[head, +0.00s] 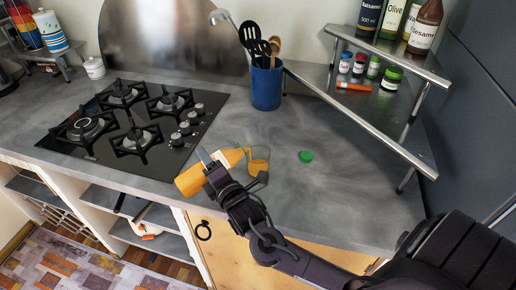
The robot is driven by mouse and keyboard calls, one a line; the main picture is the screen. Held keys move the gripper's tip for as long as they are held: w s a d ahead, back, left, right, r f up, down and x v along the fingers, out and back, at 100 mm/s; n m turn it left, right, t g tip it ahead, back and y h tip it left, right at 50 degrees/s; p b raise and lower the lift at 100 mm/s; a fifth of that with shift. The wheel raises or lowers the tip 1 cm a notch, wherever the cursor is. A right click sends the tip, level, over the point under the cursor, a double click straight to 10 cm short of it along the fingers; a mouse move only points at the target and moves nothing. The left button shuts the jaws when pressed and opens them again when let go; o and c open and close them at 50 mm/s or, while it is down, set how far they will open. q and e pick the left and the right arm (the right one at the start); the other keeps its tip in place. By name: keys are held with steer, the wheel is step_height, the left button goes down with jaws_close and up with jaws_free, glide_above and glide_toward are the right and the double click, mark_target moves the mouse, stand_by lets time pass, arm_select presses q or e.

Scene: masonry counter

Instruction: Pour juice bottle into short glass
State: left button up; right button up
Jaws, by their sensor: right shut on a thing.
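An orange juice bottle (191,181) is held in my right gripper (209,164) above the counter's front edge. The bottle lies tilted close to horizontal, with its neck pointing right at the glass. The short glass (259,157) stands just right of the bottle's neck, with orange juice visible in it. The bottle's mouth is at the glass's upper left rim; I cannot tell whether they touch. The gripper's wrist partly covers the bottle. A green cap (305,156) lies on the counter right of the glass. My left gripper is not in view.
A black gas hob (75,146) is to the left. A blue utensil holder (266,88) stands behind. A metal corner shelf (352,106) with bottles and spice jars is at right. The grey counter (330,190) is clear around the cap.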

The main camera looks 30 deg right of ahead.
steer(key=shift+d+r+m+p, duration=0.4)
steer(key=shift+r+m+p, duration=0.1)
steer(key=shift+r+p, duration=0.15)
stand_by(2.4)
steer(key=shift+r+m+p, duration=0.25)
steer(key=shift+m+p, duration=0.05)
steer(key=shift+p, duration=0.1)
stand_by(1.9)
